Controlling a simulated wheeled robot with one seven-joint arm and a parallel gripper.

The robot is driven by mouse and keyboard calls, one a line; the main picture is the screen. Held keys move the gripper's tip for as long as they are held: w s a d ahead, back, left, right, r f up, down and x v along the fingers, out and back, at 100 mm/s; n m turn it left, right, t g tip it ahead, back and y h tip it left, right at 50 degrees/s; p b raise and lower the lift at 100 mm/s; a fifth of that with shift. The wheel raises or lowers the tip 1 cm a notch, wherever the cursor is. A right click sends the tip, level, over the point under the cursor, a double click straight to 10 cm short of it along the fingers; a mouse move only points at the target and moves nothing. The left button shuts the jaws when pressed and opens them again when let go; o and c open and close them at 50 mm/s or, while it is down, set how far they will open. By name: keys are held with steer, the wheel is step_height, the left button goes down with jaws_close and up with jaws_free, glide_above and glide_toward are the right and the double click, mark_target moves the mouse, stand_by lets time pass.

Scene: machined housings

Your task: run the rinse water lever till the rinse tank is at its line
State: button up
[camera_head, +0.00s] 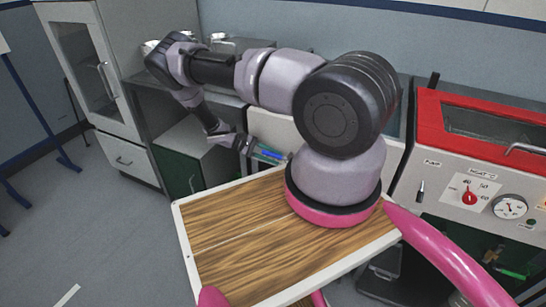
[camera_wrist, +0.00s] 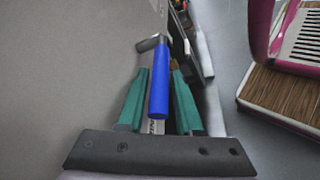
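A lever with a blue handle (camera_wrist: 160,80) stands between the two green fingers of my gripper (camera_wrist: 160,92) in the wrist view. A narrow gap seems to show on each side of the handle, so the fingers are around it and look open. The handle's far end joins a grey metal fitting. Part of a printed label shows below it, too cut off to read. In the head view the blue handle (camera_head: 265,154) is small at my gripper (camera_head: 262,151), by a pale cabinet front. My arm covers much of the area behind; I cannot make out the rinse tank's water or line.
A red-topped machine (camera_head: 480,110) with a pump switch, heat dial and gauge stands at right. A dark green cabinet (camera_head: 183,160) is left of my gripper, a white glass-door cabinet (camera_head: 85,70) farther left. My wood-topped deck (camera_head: 235,225) is in front. Floor at left is clear.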

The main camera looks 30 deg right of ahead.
steer(key=v, duration=1.1)
stand_by(1.7)
steer(key=a+r+m+t+y, duration=0.25)
steer(key=r+y, duration=0.25)
steer(key=r, duration=1.3)
steer(key=a+r+m+t+y, duration=0.1)
steer(key=r+m+t+y, duration=0.3)
steer(key=r, duration=1.3)
steer(key=s+r+t+y, duration=0.3)
steer(key=s+r, duration=0.7)
steer(key=r, duration=0.3)
steer(key=s+r+m+t+y, duration=0.1)
steer(key=s+r+t, duration=0.5)
steer(key=s, duration=0.7)
steer(key=shift+a+r, duration=0.3)
steer(key=shift+a, duration=0.1)
